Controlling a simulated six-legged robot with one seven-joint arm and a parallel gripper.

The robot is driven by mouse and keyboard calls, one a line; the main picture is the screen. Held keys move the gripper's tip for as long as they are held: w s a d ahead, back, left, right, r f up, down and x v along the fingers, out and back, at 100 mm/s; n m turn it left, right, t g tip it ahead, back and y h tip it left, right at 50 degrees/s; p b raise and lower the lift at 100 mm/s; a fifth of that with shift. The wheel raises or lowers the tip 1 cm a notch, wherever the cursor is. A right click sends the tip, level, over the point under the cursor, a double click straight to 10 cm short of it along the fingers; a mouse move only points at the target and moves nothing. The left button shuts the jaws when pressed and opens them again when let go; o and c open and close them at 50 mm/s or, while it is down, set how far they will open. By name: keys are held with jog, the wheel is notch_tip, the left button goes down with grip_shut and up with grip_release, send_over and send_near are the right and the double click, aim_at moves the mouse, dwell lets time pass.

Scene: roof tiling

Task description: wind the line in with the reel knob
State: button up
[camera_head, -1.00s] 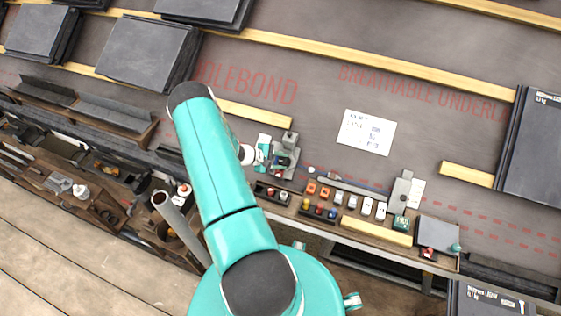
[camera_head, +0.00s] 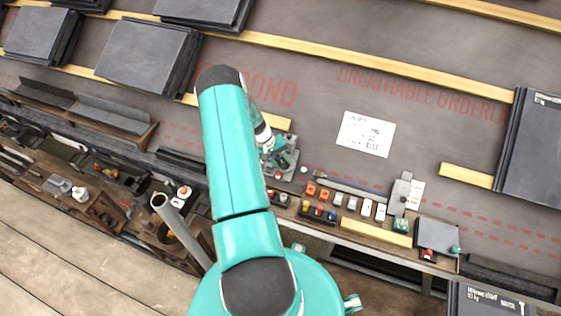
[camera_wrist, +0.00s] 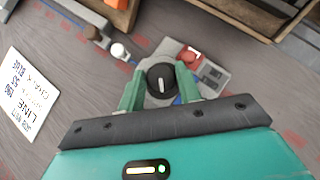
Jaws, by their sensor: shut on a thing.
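The reel knob (camera_wrist: 161,80) is a round black knob with a pale pointer mark, on top of a grey reel unit (camera_wrist: 213,74) in the wrist view. My gripper (camera_wrist: 160,92) has its two green fingers closed around the knob's sides, one on each side. In the head view the reel unit (camera_head: 282,158) stands on the bench, partly hidden by my gripper and arm. A red part (camera_wrist: 189,55) and a white round knob (camera_wrist: 118,50) sit beside the knob. The line itself cannot be made out clearly.
A handwritten white card (camera_head: 366,134) lies on the underlay right of the reel. A row of small coloured blocks (camera_head: 345,203) and a grey stand (camera_head: 402,190) are along the bench to the right. Slate stacks (camera_head: 150,52) lie on the battens at upper left.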

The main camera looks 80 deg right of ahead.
jog(key=m+t, duration=0.1)
jog(key=m, duration=0.1)
jog(key=m+t+y, duration=0.1)
jog(key=t, duration=0.1)
jog(key=shift+s+d+r+m, duration=0.1)
jog(key=shift+s+m, duration=0.1)
jog(key=shift+m, duration=0.2)
jog(key=shift+m+t, duration=1.2)
jog(key=shift+m, duration=0.2)
jog(key=o, duration=1)
jog(key=shift+s, duration=0.1)
jog(key=shift+c, duration=0.2)
notch_tip(320, 180, up, 14)
jog(key=d, duration=0.1)
jog(key=shift+d, duration=0.35)
